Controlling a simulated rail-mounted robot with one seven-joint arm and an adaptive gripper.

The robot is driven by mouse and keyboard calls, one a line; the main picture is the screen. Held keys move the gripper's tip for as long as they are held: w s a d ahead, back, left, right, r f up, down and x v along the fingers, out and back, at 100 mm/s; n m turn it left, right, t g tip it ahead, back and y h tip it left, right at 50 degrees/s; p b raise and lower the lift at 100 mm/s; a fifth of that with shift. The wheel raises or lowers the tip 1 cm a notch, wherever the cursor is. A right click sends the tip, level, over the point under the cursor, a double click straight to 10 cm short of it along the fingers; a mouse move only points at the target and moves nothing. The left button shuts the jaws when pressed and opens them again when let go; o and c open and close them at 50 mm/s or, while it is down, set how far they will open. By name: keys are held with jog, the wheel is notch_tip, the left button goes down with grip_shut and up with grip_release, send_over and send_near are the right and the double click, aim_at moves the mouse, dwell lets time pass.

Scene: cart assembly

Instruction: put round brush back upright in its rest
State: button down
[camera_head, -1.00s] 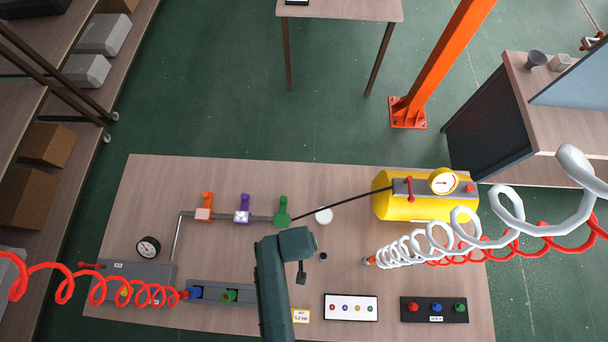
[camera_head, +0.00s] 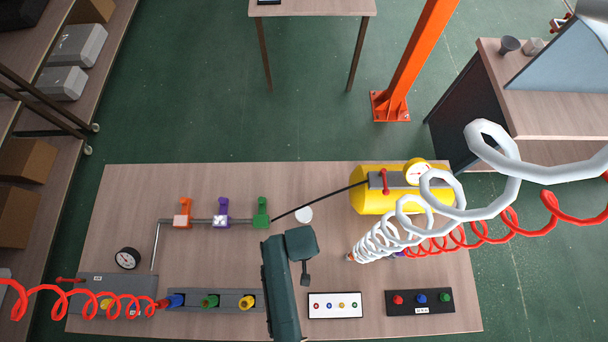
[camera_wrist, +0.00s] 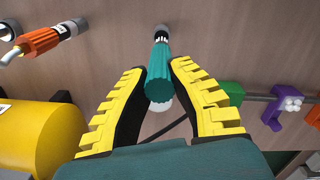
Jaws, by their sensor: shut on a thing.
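In the wrist view my gripper (camera_wrist: 156,70) has its yellow and black fingers on either side of a teal ribbed handle (camera_wrist: 159,56) and is shut on it. I take this to be the round brush; no bristles show. A white and black band (camera_wrist: 161,33) sits at the handle's far end. In the head view my gripper (camera_head: 305,272) shows as a small dark shape over the table; the brush cannot be made out there.
A yellow tank (camera_head: 370,201) with coiled hoses stands to the right on the table (camera_head: 130,200). An orange-handled tool (camera_wrist: 38,42) lies at upper left in the wrist view. Green, purple and orange valves on a pipe (camera_head: 240,220) are nearby. Labelled panels (camera_head: 335,305) line the front edge.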

notch_tip(320, 180, down, 3)
jog(key=shift+r+b, duration=0.1)
jog(key=shift+b, duration=0.6)
jog(key=shift+r, duration=0.15)
jog(key=shift+p, duration=0.55)
jog(key=shift+f+b, duration=2)
jog(key=shift+f, duration=0.65)
jog(key=c, duration=1)
grip_release()
jog(key=shift+c, duration=0.2)
